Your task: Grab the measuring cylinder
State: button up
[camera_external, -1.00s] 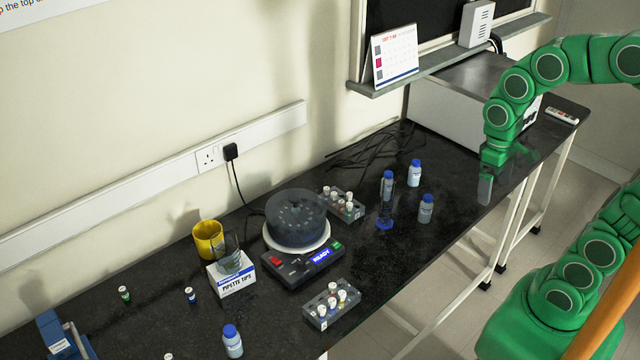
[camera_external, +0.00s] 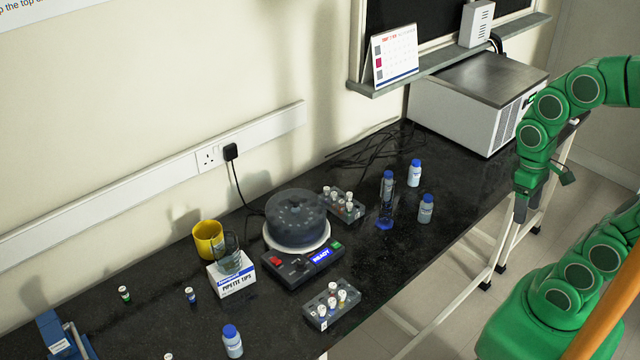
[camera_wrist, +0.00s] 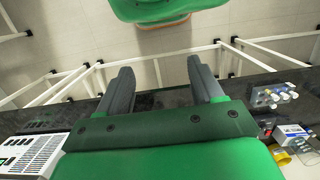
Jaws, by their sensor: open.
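The measuring cylinder (camera_external: 386,207) is clear with a blue foot and stands upright on the black bench in the external view. A blue-capped bottle (camera_external: 387,178) stands right behind it. My gripper (camera_external: 520,213) points down by the bench's front edge, well to the right of the cylinder and apart from it. In the wrist view my gripper (camera_wrist: 163,72) shows two dark fingers spread apart with nothing between them. I cannot make out the cylinder in the wrist view.
Two more blue-capped bottles (camera_external: 414,173) (camera_external: 426,209) stand close to the cylinder on its right. A vial rack (camera_external: 342,207) and a centrifuge (camera_external: 296,218) are to its left. A white box-shaped machine (camera_external: 465,112) stands behind. The bench between gripper and bottles is clear.

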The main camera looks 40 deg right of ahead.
jog(key=n+t+y, duration=0.3)
jog(key=n+t, duration=0.2)
jog(key=n, duration=0.3)
send_near(383, 197)
jog(key=d+f, duration=0.1)
jog(key=shift+w+x, duration=0.15)
jog(key=shift+x, duration=1.9)
jog(key=shift+w+x, duration=0.15)
jog(key=shift+x, duration=1.95)
jog(key=shift+r, duration=0.1)
grip_shut()
